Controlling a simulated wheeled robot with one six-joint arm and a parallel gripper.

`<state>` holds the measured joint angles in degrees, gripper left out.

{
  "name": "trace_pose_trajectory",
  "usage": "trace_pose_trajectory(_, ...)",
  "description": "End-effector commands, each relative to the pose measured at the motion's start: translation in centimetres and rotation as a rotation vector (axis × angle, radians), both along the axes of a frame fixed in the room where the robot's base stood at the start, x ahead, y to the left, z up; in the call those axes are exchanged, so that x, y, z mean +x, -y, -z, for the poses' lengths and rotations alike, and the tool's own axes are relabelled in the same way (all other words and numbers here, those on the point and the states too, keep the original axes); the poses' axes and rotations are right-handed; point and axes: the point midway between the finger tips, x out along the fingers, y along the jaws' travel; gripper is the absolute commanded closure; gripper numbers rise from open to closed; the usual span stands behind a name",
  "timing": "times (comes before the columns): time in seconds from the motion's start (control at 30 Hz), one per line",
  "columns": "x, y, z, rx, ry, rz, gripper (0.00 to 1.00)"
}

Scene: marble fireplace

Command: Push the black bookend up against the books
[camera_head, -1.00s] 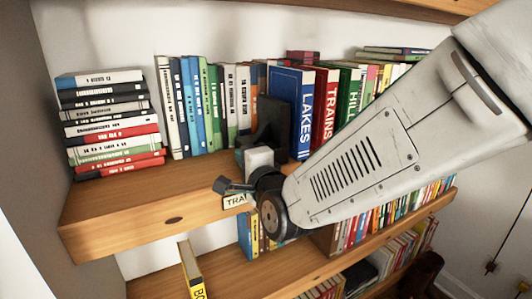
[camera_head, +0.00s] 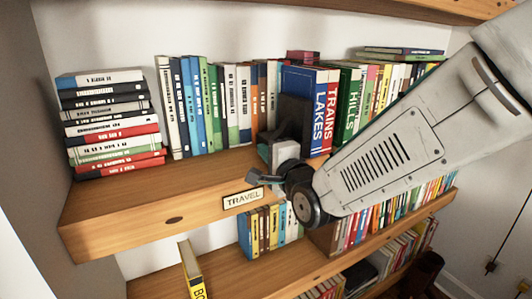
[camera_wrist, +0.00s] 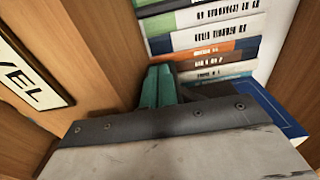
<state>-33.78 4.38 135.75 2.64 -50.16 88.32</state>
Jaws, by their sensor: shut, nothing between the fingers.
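The black bookend (camera_head: 294,118) stands upright on the shelf, its tall face beside the blue LAKES book (camera_head: 299,82). I see no clear gap between them, but the gripper hides the lower part. The red TRAINS book (camera_head: 332,88) stands just right of the blue one. My gripper (camera_head: 264,150) is low over the shelf, in front of and left of the bookend; contact is unclear. In the wrist view its teal fingers (camera_wrist: 162,85) are together and empty, with the blue book at lower right. I cannot pick out the bookend there.
A row of upright books (camera_head: 205,105) stands left of the bookend, and a lying stack (camera_head: 110,122) is at far left. The shelf (camera_head: 150,200) is bare in front of them. A TRAVEL label (camera_head: 243,198) is on its front edge. More books fill the shelf below.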

Motion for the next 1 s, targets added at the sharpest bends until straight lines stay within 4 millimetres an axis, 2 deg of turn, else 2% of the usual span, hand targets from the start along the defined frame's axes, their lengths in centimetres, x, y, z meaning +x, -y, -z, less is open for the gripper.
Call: trace_pose_trajectory(1.0, 1.3, 1.9, 0.2, -0.001, -0.002, 0.003, 1.0)
